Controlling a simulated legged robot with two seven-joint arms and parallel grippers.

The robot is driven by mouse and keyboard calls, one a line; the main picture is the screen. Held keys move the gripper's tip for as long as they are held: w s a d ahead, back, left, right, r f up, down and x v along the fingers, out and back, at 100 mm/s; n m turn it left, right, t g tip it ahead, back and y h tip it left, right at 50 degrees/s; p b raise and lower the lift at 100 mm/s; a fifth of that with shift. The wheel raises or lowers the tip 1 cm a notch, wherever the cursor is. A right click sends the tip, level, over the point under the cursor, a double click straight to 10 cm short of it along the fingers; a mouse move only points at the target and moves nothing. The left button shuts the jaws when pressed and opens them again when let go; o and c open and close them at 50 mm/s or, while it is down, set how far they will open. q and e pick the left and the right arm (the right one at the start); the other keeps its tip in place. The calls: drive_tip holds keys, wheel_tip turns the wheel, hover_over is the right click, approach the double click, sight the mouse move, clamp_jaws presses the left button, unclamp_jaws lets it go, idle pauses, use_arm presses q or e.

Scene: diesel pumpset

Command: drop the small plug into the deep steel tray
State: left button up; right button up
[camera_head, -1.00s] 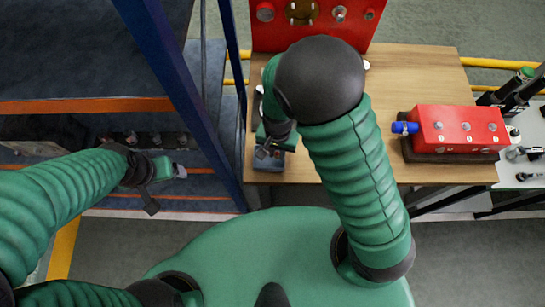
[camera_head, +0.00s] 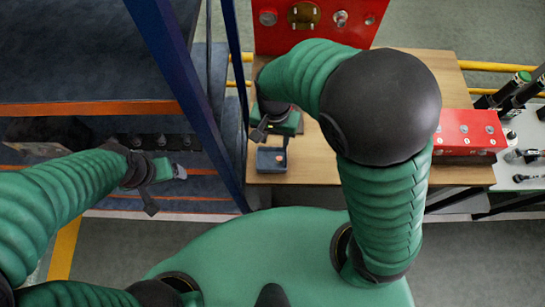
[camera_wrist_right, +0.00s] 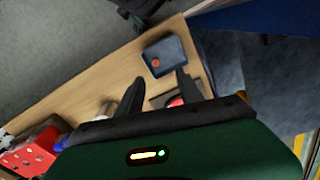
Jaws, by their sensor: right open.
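The deep steel tray (camera_head: 262,165) is a small blue-grey box near the left front corner of the wooden table; it also shows in the right wrist view (camera_wrist_right: 180,50). A small orange-red piece (camera_wrist_right: 155,62), which looks like the plug, lies inside the tray; it shows in the head view too (camera_head: 281,157). My right gripper (camera_head: 273,137) is beyond the tray and apart from it. Its two fingers (camera_wrist_right: 160,88) are spread with nothing held between them. My left gripper (camera_head: 166,189) hangs far left, away from the table; its jaw gap is unclear.
A red block (camera_head: 467,130) sits on the right of the table (camera_head: 450,84). A red panel (camera_head: 362,30) stands at the back. A dark holder with a red part (camera_wrist_right: 176,101) lies beyond my right fingers. A blue post (camera_head: 185,85) stands close left of the table.

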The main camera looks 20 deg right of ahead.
drive_tip(key=r, duration=0.5)
drive_tip(key=shift+a+r, duration=0.25)
drive_tip(key=shift+d, duration=0.1)
drive_tip(key=s+d+f+n+t+b, duration=0.1)
drive_tip(key=s+d+f+n+t, duration=0.1)
drive_tip(key=d+n, duration=0.4)
drive_tip(key=s+d+f, duration=0.1)
drive_tip(key=d+f, duration=0.1)
drive_tip(key=d, duration=0.1)
drive_tip(key=shift+s+f+t, duration=0.25)
drive_tip(key=shift+s+t, duration=0.05)
drive_tip(key=shift+s, duration=0.1)
